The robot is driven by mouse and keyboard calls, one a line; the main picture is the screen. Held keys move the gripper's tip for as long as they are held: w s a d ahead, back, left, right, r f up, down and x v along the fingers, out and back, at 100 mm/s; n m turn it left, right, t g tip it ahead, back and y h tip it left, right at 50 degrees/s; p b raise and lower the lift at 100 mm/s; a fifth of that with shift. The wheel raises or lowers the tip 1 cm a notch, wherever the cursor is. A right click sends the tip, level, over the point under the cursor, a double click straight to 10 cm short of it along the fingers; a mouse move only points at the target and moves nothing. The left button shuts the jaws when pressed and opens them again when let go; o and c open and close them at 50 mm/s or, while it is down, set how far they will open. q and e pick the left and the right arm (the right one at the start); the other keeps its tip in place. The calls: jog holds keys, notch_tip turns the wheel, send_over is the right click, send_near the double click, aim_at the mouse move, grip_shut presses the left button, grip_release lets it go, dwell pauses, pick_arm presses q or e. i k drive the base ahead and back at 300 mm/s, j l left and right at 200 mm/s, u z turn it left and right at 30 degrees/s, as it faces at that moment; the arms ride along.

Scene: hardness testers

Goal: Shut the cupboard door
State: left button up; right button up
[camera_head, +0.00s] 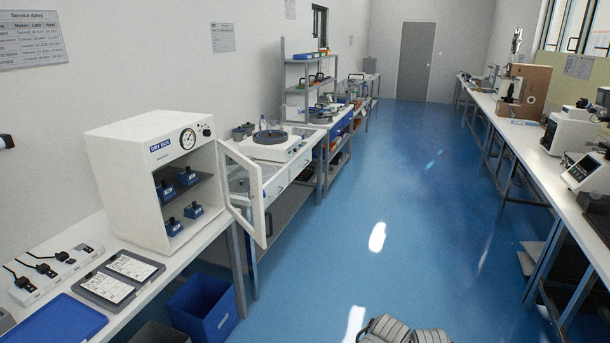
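The cupboard is a white dry box (133,193) on the left bench, with a round gauge and a dark knob on its upper front. Its door (261,205), a white frame with a clear pane, stands wide open. It is hinged on the box's right side and swung out towards the aisle, with a small handle on its free edge. Several blue-based blocks (194,210) stand on two levels inside, behind the front opening.
A blue bin (203,307) stands on the floor below. The blue floor (330,260) beyond the door is clear.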

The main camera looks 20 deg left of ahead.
aim_at(258, 233)
jog(key=i+l+u, duration=0.1)
jog(key=i+u, duration=0.35)
jog(key=i+l+u, duration=0.25)
jog(key=i+u, duration=0.15)
jog(key=i+l+u, duration=0.75)
jog(key=l+u, duration=0.15)
jog(key=i+l+u, duration=0.2)
jog(key=l+u, duration=0.2)
jog(key=l, duration=0.2)
jog(key=i+l+u, duration=0.15)
jog(key=l+u, duration=0.3)
jog(key=l, duration=0.2)
